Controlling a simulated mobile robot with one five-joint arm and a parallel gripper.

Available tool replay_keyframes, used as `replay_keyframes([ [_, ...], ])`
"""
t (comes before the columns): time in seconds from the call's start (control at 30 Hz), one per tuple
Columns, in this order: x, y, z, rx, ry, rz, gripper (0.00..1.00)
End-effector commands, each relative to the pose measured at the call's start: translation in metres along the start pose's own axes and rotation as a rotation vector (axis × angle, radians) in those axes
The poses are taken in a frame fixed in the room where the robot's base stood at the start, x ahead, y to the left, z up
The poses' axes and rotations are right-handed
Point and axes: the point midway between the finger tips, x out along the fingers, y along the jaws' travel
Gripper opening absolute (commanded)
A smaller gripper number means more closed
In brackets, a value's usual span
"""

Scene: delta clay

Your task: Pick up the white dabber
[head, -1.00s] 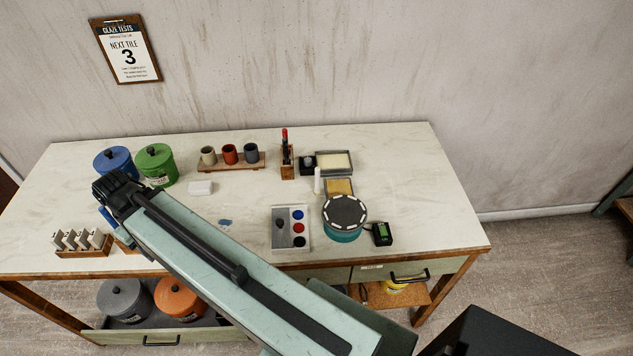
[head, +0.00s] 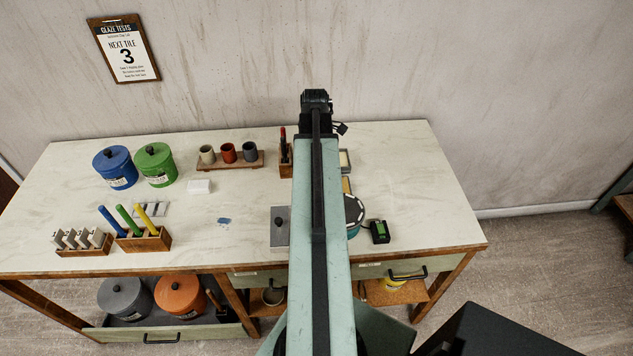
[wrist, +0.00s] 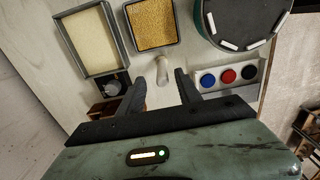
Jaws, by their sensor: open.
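The white dabber (wrist: 162,69) shows in the wrist view as a small pale upright stick, seen nearly end-on. It stands on the pale worktop just below the gold pad tray. My gripper (wrist: 160,77) is open, with one dark finger to each side of the dabber in that view. I see no finger touching it, and I cannot tell how far above it the fingers are. In the head view my gripper (head: 339,128) is over the back of the table, and my arm hides the dabber.
Close around are the gold pad tray (wrist: 152,46), the cream tray (wrist: 122,62), the round turntable (wrist: 225,45) and a paint palette (wrist: 243,76). A black box with a grey knob (wrist: 113,87) is at left.

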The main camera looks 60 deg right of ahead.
Motion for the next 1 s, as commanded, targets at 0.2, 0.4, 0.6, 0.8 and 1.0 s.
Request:
replay_keyframes([
  [0.2,0.025,0.000,0.000,0.001,0.000,0.000,0.41],
  [0.4,0.035,-0.002,0.000,0.002,0.000,0.000,0.41],
  [0.6,0.070,-0.004,0.002,0.002,0.000,0.000,0.41],
  [0.8,0.075,-0.004,0.002,0.003,0.000,0.000,0.41],
  [1.0,0.074,-0.004,0.002,0.003,0.000,0.000,0.19],
])
